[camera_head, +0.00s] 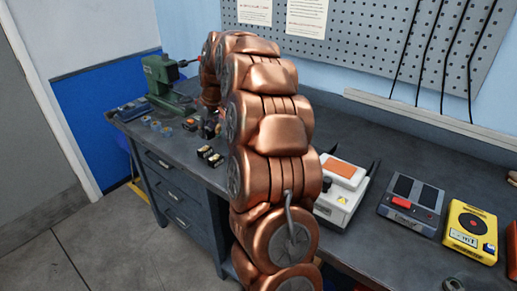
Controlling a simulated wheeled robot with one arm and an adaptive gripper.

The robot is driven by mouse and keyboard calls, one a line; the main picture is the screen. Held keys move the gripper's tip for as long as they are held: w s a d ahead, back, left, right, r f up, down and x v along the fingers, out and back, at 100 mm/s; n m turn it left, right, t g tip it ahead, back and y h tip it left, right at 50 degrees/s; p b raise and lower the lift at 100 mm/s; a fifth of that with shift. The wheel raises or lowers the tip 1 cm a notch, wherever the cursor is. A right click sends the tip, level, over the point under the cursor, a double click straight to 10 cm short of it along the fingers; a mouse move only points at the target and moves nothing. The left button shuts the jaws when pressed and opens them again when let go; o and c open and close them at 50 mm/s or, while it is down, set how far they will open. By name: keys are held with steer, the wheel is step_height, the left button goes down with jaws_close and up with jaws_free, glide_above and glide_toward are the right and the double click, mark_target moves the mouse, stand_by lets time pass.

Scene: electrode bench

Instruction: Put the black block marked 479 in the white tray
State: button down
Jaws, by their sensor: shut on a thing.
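My copper arm fills the middle of the view and curves down to the bench at its far end. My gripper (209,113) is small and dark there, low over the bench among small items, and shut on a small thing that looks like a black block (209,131). No marking on it can be read. Two more small black blocks (211,156) with pale tops lie on the bench nearer the front edge, apart from the gripper; their marks are too small to read. No white tray can be made out; my arm hides part of the bench.
The dark bench (373,243) has a green machine (165,82) at the left, with several small jars (157,125) in front. Right of my arm stand a white device (342,188), a grey device (411,204) and a yellow meter (470,231). A pegboard (370,35) backs the bench.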

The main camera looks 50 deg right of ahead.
steer(key=s+d+r+b, duration=0.1)
steer(key=s+d, duration=0.3)
steer(key=d, duration=0.4)
steer(key=s+d+r+b, duration=0.1)
steer(key=s+d, duration=0.3)
steer(key=d, duration=0.4)
steer(key=shift+a+f+p, duration=0.1)
steer(key=shift+f+p, duration=0.85)
steer(key=shift+f, duration=3.85)
steer(key=shift+f, duration=0.1)
steer(key=shift+f, duration=0.1)
steer(key=c, duration=0.8)
jaws_free()
steer(key=shift+c, duration=0.2)
steer(key=shift+r, duration=0.3)
steer(key=b+v, duration=0.2)
steer(key=v, duration=1)
steer(key=shift+s+f, duration=0.15)
steer(key=shift+s, duration=0.05)
